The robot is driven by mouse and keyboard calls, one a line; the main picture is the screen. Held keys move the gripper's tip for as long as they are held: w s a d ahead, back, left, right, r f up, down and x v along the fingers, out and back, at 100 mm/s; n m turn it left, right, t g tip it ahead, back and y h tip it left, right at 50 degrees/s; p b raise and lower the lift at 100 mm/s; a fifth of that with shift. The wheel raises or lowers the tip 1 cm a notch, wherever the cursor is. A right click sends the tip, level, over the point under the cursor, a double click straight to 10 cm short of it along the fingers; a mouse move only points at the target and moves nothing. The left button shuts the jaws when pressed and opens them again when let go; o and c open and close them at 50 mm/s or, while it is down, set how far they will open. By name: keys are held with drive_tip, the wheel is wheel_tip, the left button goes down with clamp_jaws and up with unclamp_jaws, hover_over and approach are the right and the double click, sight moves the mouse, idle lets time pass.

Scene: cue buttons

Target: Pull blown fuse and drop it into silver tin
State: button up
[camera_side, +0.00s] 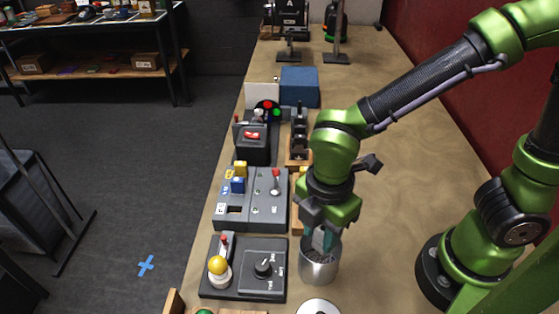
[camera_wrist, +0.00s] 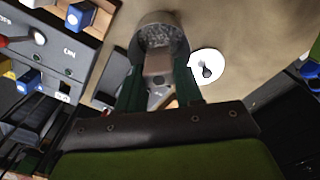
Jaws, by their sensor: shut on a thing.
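My gripper (camera_side: 328,238) points down over the silver tin (camera_side: 319,266), its fingertips at the tin's mouth. In the wrist view my gripper (camera_wrist: 158,82) is shut on a small pinkish-brown block (camera_wrist: 157,64), which I take to be the fuse. The block shows in front of the tin (camera_wrist: 160,22), overlapping its near rim; whether it is inside the rim is unclear. The tin has dark grey, grainy contents. On the grey fuse panel (camera_side: 260,212), a yellow block (camera_side: 240,169) and a blue block (camera_side: 238,186) sit above a dark empty slot (camera_side: 235,209).
A red-switch box (camera_side: 253,142) and blue box (camera_side: 299,86) stand further back.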

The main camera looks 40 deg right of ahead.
drive_tip(key=shift+f, duration=0.1)
drive_tip(key=o, duration=1.1)
drive_tip(key=shift+r, duration=3.55)
